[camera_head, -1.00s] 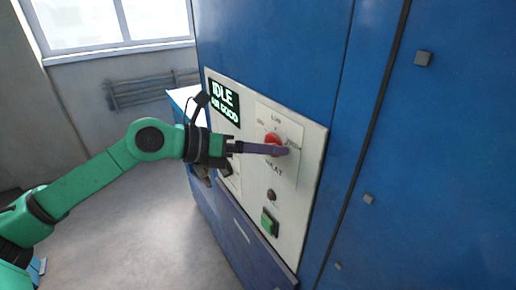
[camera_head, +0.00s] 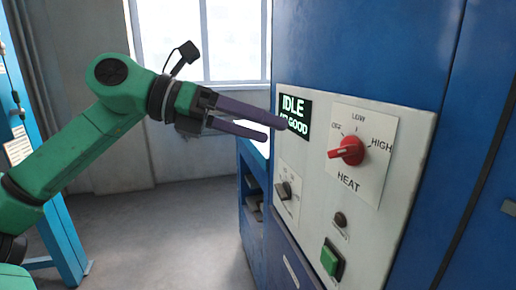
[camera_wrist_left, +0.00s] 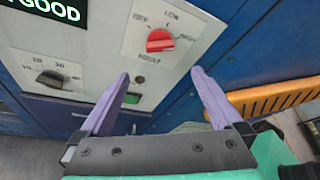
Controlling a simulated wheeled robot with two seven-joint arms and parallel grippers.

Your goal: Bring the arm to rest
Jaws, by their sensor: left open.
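My left gripper (camera_head: 277,129) has two purple fingers spread apart with nothing between them. The green left arm (camera_head: 120,85) is bent and raised. My right gripper is not in view.
The light control panel (camera_head: 395,215) on the blue machine carries a black dial (camera_head: 283,190) and a green button (camera_head: 331,259). Floor (camera_head: 165,235) is free between. The wrist view shows an orange slatted object (camera_wrist_left: 275,97) at right.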

